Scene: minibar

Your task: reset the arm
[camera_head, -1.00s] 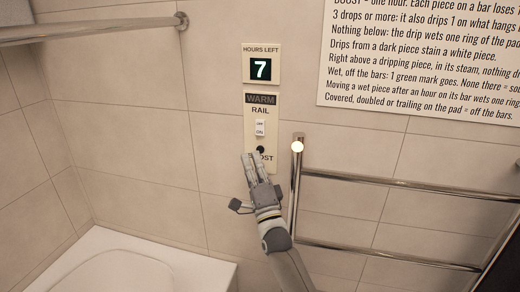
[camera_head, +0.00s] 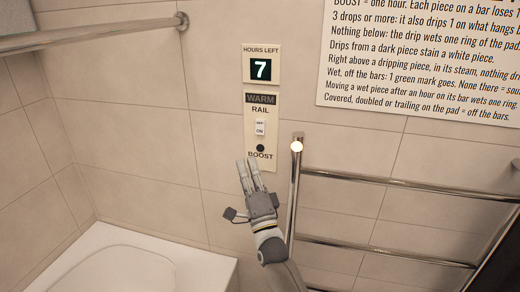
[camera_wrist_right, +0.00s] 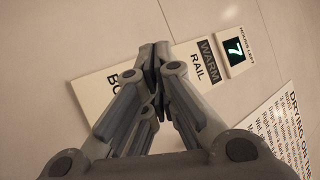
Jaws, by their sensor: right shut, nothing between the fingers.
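My right gripper (camera_head: 248,168) is shut and empty. In the head view its fingertips are just below and left of the BOOST label on the rail control panel (camera_head: 251,150). I cannot tell how far the fingertips are from the wall. My left gripper is not in view.
A display reading 7 (camera_head: 261,69) is above the panel. The chrome towel rail (camera_head: 390,182) stands close to the right of my arm. Another bar (camera_head: 90,28) is at upper left, a white basin-like fixture (camera_head: 190,262) at lower left, and a text sign (camera_head: 420,60) at upper right.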

